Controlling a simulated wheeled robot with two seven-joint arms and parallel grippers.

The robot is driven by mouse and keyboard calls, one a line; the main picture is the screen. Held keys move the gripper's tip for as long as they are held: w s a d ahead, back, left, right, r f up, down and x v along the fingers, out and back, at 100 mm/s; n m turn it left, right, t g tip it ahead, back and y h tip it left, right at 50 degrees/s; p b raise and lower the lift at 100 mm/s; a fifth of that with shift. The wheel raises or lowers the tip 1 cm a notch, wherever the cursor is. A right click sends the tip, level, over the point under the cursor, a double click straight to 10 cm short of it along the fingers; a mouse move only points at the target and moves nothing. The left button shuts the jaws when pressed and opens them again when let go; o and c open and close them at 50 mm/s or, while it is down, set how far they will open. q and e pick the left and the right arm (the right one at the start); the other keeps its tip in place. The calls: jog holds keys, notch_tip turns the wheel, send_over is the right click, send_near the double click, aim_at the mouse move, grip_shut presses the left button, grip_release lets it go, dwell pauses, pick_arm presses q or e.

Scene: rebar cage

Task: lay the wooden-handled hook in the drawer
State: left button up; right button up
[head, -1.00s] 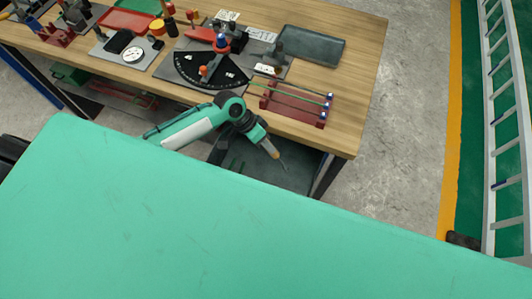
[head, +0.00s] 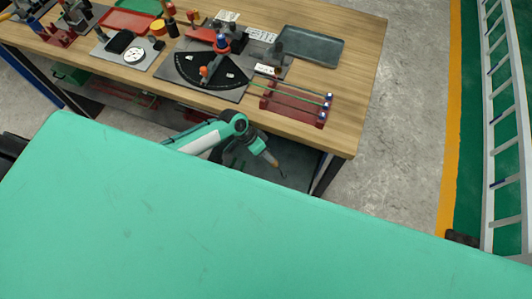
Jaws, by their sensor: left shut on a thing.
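My left gripper (head: 266,153) is shut on the wooden-handled hook (head: 271,160). The short wooden handle sticks out of the jaws, and the thin dark shank points down and to the right. The hook is over the dark grey drawer (head: 299,172) below the front edge of the workbench. I cannot tell whether its tip touches the drawer floor. The near part of the drawer is hidden behind the teal foreground. My right gripper is not in view.
The wooden workbench (head: 362,70) stands above and behind the drawer. On it are a red rack (head: 294,106) near the front edge, a grey tray (head: 309,46) and a dark angle-dial plate (head: 207,76). Concrete floor is clear to the right.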

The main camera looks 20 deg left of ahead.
pick_arm(q)
jog(key=shift+f+b, duration=0.3)
jog(key=shift+f, duration=0.3)
jog(key=o, duration=1)
jog(key=shift+r, duration=0.1)
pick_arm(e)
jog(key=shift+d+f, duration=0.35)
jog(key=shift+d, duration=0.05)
pick_arm(q)
jog(key=shift+r, duration=0.25)
jog(key=shift+r+p, duration=0.55)
jog(key=shift+p, duration=0.1)
jog(key=b+v, duration=0.2)
jog(key=v, duration=0.9)
jog(key=shift+a+r+b, duration=0.25)
jog(key=shift+b, duration=0.05)
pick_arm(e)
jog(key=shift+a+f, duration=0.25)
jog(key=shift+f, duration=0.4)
